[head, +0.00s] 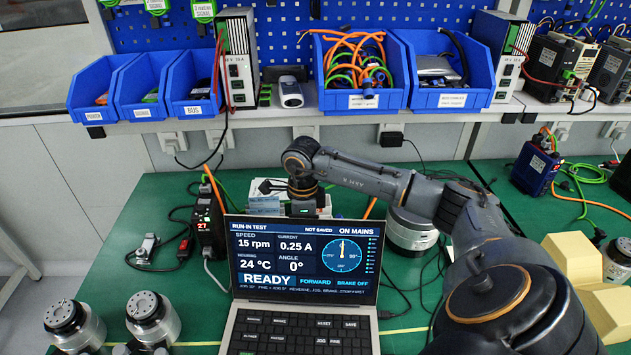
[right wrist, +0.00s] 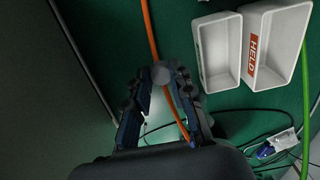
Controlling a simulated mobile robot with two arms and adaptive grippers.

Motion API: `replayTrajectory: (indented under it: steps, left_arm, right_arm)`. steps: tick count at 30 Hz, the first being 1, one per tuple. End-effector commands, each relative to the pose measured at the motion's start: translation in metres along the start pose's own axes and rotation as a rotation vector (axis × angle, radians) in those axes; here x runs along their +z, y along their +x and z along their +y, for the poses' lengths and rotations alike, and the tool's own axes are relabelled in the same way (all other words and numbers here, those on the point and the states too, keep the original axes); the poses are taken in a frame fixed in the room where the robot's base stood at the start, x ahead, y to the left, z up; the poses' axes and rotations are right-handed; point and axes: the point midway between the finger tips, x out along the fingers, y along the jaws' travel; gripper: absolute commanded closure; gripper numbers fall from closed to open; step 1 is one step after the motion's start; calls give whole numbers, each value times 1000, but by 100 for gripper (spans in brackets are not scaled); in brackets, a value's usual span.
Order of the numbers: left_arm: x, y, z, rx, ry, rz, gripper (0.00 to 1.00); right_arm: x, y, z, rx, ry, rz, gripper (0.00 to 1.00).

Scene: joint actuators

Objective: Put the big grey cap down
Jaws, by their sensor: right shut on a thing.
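My right gripper (head: 303,208) points down behind the laptop, with its tips hidden by the screen in the head view. In the right wrist view, my right gripper (right wrist: 171,76) has its fingers closed in on a rounded grey piece (right wrist: 163,74) at the tips, which I take to be the big grey cap. Little of it shows, and its contact with the table cannot be told. An orange cable (right wrist: 149,35) runs past the fingertips.
Two white bins, an empty one (right wrist: 218,50) and one labelled HELD (right wrist: 272,45), stand beside the gripper. The laptop (head: 304,262) stands in front. Grey actuators (head: 152,318) stand at the front left. Cables cross the green table (head: 130,235).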

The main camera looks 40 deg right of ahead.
Motion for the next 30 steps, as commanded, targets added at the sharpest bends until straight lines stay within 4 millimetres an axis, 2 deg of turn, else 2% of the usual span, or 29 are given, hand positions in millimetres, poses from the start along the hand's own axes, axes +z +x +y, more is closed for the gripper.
replayTrajectory:
  steps: [1,6,11,18,28,29,30]
  left_arm:
    - [-2,-4,0,0,0,2,0]
    - [-4,-6,-1,-1,0,6,0]
    - [-4,-8,-1,-1,1,5,0]
    - [-5,-18,-1,0,1,4,0]
    - [-3,-12,0,0,0,2,0]
    - [-3,-14,0,0,0,1,0]
    - [-2,-14,0,0,0,1,0]
  right_arm:
    - [-8,7,2,1,2,4,100]
    - [-20,23,4,-1,1,1,100]
    - [-27,31,5,-1,2,2,100]
    - [-26,60,6,0,1,0,100]
    - [-26,66,5,-2,1,0,100]
    - [-26,64,5,-2,1,0,72]
    - [-26,64,5,-2,1,0,63]
